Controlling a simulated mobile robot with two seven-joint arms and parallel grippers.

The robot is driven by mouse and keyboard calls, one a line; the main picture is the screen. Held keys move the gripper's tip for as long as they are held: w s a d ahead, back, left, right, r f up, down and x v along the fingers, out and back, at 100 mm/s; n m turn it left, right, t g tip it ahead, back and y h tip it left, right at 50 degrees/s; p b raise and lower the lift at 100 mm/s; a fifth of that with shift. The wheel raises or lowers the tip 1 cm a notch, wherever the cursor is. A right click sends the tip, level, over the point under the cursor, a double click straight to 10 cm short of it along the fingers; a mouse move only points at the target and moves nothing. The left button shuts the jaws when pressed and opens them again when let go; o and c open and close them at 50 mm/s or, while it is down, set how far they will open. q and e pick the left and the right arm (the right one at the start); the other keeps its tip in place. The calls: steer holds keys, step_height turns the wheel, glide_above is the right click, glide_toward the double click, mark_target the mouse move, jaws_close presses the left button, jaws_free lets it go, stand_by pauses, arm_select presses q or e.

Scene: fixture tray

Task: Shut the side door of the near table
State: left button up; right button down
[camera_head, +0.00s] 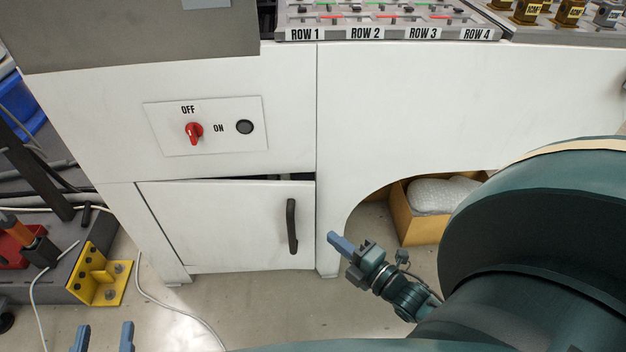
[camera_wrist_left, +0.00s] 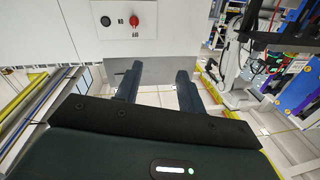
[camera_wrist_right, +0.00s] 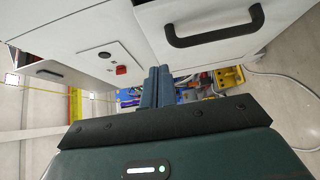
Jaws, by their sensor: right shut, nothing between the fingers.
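The side door (camera_head: 230,225) is a white panel low on the near table's white front (camera_head: 400,110), with a black bar handle (camera_head: 291,226) near its right edge. A dark gap shows along its top towards the handle side, so it stands slightly ajar. The door also fills the upper right of the right wrist view (camera_wrist_right: 185,15). My right gripper (camera_head: 333,238) is shut and empty, to the right of the handle and apart from it. My left gripper (camera_head: 102,337) is open and empty at the lower left; its parted fingers show in the left wrist view (camera_wrist_left: 157,88).
A red OFF/ON knob (camera_head: 194,131) sits above the door. A cardboard box (camera_head: 408,225) lies under the table's arched cutout. A yellow bracket (camera_head: 100,275) and a white cable (camera_head: 170,305) are at left. Floor in front of the door is mostly clear.

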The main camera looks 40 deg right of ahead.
steer(key=b, duration=0.3)
glide_toward(297, 192)
steer(key=w+a, duration=0.2)
steer(key=a, duration=0.1)
steer(key=w, duration=0.1)
steer(key=w+d+b, duration=0.1)
steer(key=w, duration=0.1)
steer(key=shift+d+f, duration=0.15)
steer(key=shift+f, duration=0.1)
arm_select(q)
steer(key=shift+s+d+f+t+h, duration=0.1)
steer(key=shift+d+t+h, duration=0.1)
steer(key=shift+d+h, duration=0.2)
steer(key=shift+s+d+f+t+h, duration=0.1)
steer(key=shift+d+t+h, duration=0.1)
steer(key=shift+d+h, duration=0.15)
arm_select(e)
steer(key=shift+w+d+r, duration=0.1)
steer(key=shift+w+d, duration=0.2)
steer(key=shift+w, duration=0.05)
